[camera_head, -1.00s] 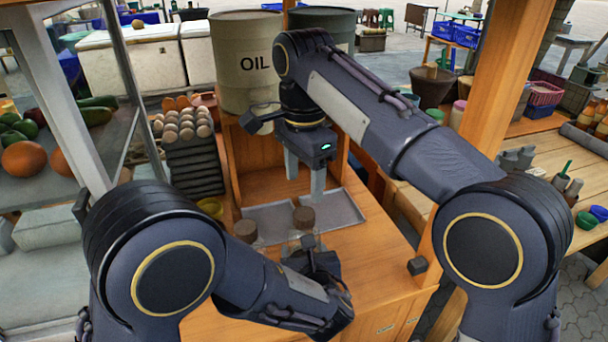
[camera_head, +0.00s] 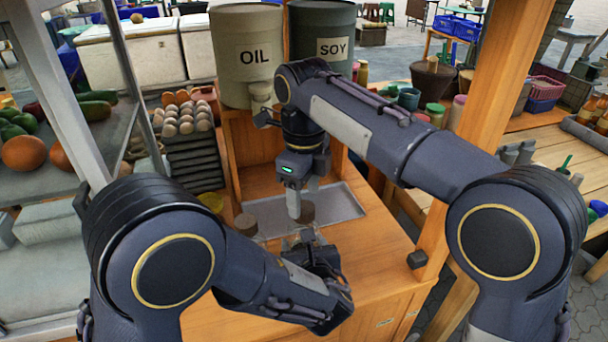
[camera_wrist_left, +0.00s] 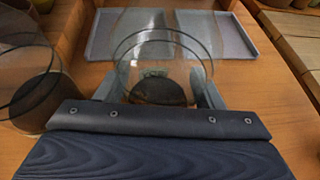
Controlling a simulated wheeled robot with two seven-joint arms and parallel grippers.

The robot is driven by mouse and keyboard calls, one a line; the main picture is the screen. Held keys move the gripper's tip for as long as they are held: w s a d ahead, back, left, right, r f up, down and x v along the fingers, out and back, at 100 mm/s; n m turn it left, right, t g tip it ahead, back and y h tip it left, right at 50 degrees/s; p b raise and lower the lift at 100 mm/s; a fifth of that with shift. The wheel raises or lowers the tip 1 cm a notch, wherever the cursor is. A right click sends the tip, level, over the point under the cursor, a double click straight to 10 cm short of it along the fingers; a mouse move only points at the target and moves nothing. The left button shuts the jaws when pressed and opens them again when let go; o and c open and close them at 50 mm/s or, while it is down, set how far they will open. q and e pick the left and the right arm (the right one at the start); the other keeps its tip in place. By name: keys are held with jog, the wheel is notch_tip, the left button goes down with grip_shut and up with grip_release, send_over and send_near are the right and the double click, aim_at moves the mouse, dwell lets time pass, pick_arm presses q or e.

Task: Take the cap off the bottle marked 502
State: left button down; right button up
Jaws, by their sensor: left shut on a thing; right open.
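A clear glass bottle stands between the fingers of my left gripper (camera_head: 304,241), seen best in the left wrist view as a bottle (camera_wrist_left: 150,60) with dark contents low down. The left gripper is shut on it. Its brown cap (camera_head: 306,211) shows in the head view. My right gripper (camera_head: 301,204) is open and points down at this cap; one finger is in front of it, and contact cannot be told. A second bottle with a brown cap (camera_head: 246,224) stands to the left, its glass also in the left wrist view (camera_wrist_left: 30,75). No 502 marking is readable.
A grey shallow tray (camera_head: 345,203) lies on the wooden counter (camera_head: 385,250) behind the bottles. OIL (camera_head: 250,75) and SOY (camera_head: 322,60) drums stand at the back, with stacked egg trays (camera_head: 190,150) to the left. A wooden post (camera_head: 500,85) rises at the right.

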aim_at(304, 207)
jog(key=shift+f, duration=1.5)
jog(key=shift+c, duration=0.3)
